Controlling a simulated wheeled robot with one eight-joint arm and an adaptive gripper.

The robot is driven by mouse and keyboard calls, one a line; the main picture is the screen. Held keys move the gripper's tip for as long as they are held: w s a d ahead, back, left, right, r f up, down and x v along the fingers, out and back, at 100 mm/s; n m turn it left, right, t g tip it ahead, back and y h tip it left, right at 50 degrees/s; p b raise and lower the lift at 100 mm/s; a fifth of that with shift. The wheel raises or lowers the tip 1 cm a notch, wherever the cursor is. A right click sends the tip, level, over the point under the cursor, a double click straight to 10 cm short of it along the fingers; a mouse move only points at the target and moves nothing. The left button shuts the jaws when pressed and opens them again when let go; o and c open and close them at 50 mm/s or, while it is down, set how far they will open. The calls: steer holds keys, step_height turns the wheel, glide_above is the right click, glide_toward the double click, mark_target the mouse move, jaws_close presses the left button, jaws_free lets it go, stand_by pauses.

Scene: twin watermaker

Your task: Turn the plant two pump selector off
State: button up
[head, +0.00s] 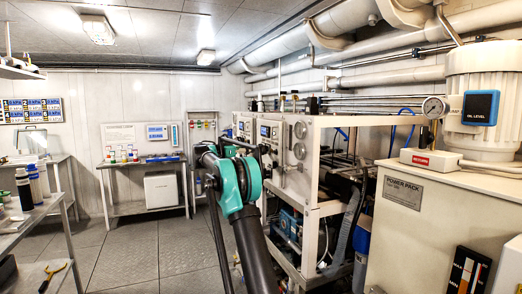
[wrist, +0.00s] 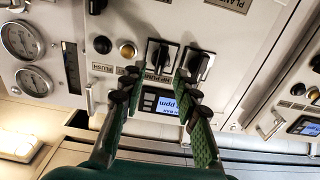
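The wrist view shows a white plant panel upside down, with two black selector knobs side by side. The left selector (wrist: 160,54) has a label below it that seems to read HP PUMP. The right selector (wrist: 198,65) sits just beyond my right fingertip. I cannot tell for certain which plant this panel belongs to. My gripper (wrist: 155,80) is open, its green fingers with dark tips on either side of the left selector's lower edge. Contact with the knob cannot be told. In the head view my arm hides the gripper; the plant panels (head: 271,133) stand behind it.
Near the selectors are a round button (wrist: 127,50), a digital ppm display (wrist: 165,104) and pressure gauges (wrist: 22,40). Another panel (wrist: 305,85) lies at right.

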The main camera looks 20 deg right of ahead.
mark_target(265, 150)
steer(key=shift+d, duration=1.8)
steer(key=shift+c, duration=0.6)
jaws_close()
